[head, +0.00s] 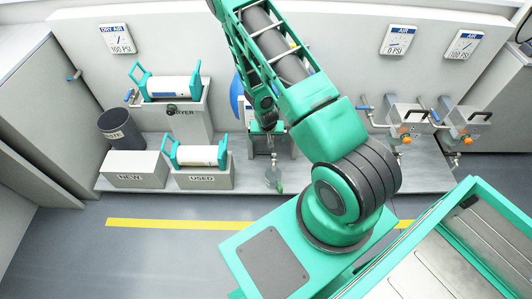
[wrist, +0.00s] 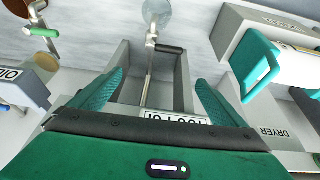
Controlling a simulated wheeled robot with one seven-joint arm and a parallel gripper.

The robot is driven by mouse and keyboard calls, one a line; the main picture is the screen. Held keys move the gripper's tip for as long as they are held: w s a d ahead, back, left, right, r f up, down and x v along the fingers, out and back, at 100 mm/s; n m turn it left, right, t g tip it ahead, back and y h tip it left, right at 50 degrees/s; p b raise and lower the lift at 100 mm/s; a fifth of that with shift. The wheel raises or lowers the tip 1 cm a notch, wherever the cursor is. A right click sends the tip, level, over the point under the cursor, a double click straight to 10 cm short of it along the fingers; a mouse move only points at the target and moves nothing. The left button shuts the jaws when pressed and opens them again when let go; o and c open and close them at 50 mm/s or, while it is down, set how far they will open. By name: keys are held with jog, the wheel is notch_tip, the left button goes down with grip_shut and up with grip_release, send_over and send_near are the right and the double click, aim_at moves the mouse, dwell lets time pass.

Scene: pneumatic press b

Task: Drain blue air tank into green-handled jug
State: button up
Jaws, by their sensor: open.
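The blue air tank (head: 237,98) stands against the back wall in the head view, mostly hidden behind my arm. A clear jug (head: 273,178) with a small green part stands upright on the low platform below it. My gripper (head: 268,125) hangs in front of the tank's grey stand, its jaws hard to make out there. In the wrist view my gripper (wrist: 160,78) is open and empty. A thin metal pipe (wrist: 150,70) with a dark-handled lever (wrist: 168,48) shows between and beyond the fingers. A pale round thing at the top, perhaps the jug (wrist: 157,10), is cut off.
The dryer cartridge (head: 172,87) sits left of my arm, with another cartridge on the box marked USED (head: 203,181). The NEW box (head: 136,178) and a dark bin (head: 121,130) stand further left. Valved filter units (head: 408,125) stand right.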

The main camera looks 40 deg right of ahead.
send_near(266, 153)
jog(key=x, duration=0.8)
jog(key=shift+d+f, duration=0.1)
jog(key=shift+d, duration=0.15)
jog(key=c, duration=1.5)
jog(key=shift+a, duration=0.15)
